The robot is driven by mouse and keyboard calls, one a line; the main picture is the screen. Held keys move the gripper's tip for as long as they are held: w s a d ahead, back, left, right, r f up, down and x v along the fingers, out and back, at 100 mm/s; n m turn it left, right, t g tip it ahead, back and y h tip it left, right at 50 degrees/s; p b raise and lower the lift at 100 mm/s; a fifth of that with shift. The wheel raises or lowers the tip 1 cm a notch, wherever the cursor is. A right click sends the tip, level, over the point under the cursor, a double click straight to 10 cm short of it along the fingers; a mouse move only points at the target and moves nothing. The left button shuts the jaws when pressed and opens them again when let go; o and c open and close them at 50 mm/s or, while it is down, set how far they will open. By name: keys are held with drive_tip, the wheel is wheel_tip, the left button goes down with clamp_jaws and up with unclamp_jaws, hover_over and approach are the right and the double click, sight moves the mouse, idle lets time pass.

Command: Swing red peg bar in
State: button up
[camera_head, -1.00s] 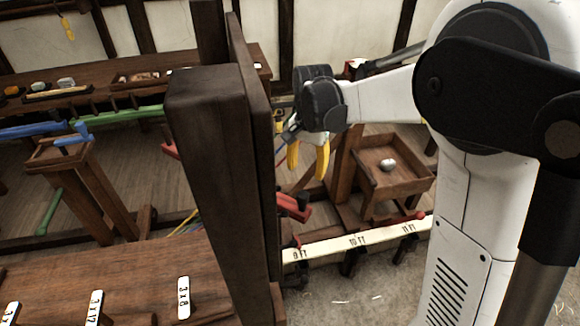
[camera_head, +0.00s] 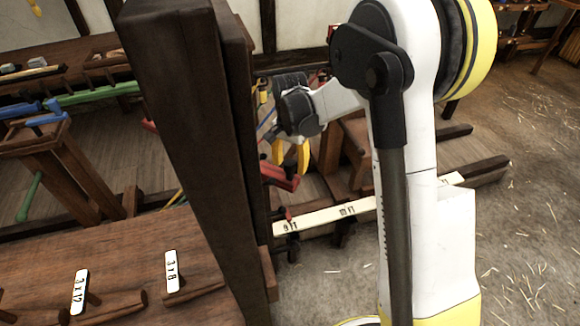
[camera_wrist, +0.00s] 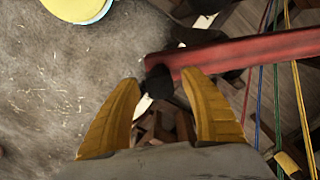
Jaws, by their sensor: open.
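The red peg bar (camera_head: 280,176) shows in the head view just right of the thick dark post, which hides part of it. In the wrist view the red bar (camera_wrist: 240,52) runs in from the right edge, and its dark end (camera_wrist: 158,83) appears between my fingertips. My gripper (camera_head: 290,160) has yellow fingers, is open, and hangs at the bar's near end. In the wrist view my gripper (camera_wrist: 162,84) is spread and empty; I cannot tell whether a finger touches the bar.
The dark post (camera_head: 195,140) stands close left of my gripper. A white measuring rail (camera_head: 325,216) lies low beneath the bar. Coloured strands (camera_wrist: 275,100) run down the right of the wrist view. A bench (camera_head: 120,260) with labelled pegs is at front left; straw-strewn floor (camera_head: 530,230) is open at right.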

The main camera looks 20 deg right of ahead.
clamp_jaws()
drive_tip(key=s+a+m, duration=0.3)
drive_tip(key=a+m, duration=0.2)
drive_tip(key=m, duration=0.1)
drive_tip(key=shift+s+a, duration=0.15)
drive_tip(key=shift+a, duration=0.2)
idle(0.4)
idle(0.3)
unclamp_jaws()
drive_tip(key=shift+d, duration=0.1)
